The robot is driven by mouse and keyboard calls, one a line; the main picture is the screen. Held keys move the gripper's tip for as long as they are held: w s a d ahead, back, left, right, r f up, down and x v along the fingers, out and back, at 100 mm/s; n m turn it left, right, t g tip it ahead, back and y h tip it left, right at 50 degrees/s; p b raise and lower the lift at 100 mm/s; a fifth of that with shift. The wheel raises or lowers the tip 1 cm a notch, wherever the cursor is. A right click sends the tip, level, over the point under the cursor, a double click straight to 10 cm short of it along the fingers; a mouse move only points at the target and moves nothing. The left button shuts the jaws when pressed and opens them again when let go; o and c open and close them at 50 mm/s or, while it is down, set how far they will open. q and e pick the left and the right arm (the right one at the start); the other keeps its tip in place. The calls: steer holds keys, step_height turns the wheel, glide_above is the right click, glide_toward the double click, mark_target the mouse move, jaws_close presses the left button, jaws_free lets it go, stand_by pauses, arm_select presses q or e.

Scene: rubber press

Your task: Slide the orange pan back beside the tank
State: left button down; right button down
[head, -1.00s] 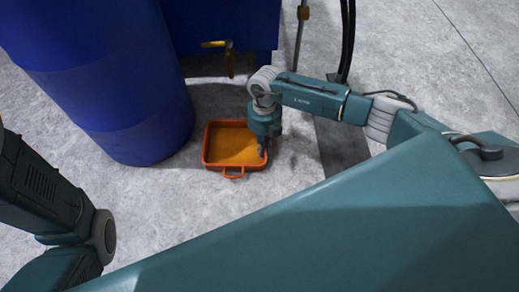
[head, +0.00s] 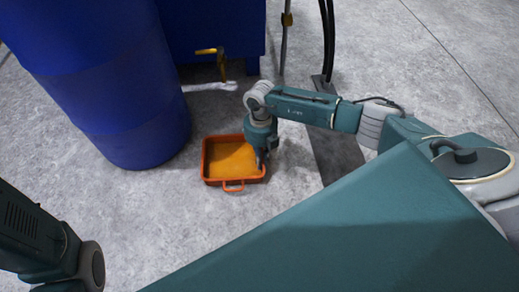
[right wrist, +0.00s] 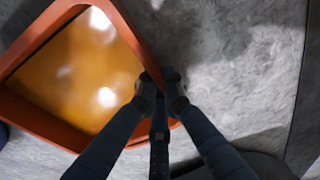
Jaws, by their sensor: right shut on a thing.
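The orange pan (head: 210,172) lies on the floor, holding an amber liquid; a loop handle is on its near side. It also shows in the right wrist view (right wrist: 140,35). My right gripper (head: 262,162) is shut on the pan's right rim, with its fingers on the wall in the right wrist view (right wrist: 162,92). The blue tank (head: 200,25) with a brass tap (head: 221,62) stands behind the pan, with floor between them. My left arm is at the lower left; its gripper is out of view.
A large blue drum (head: 120,90) stands just left of the pan, with a narrow gap. Black hoses (head: 328,40) and a thin upright pipe (head: 286,35) stand at the back right. Floor right of my arm is clear.

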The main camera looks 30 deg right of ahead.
steer(key=c, duration=1.8)
jaws_free()
steer(key=shift+r, duration=0.1)
steer(key=r, duration=0.4)
steer(key=w+r, duration=0.1)
steer(key=r, duration=0.2)
steer(key=d+r, duration=0.1)
steer(key=r, duration=0.3)
steer(key=shift+w+r, duration=0.3)
steer(key=shift+r, duration=0.05)
steer(key=shift+a, duration=0.1)
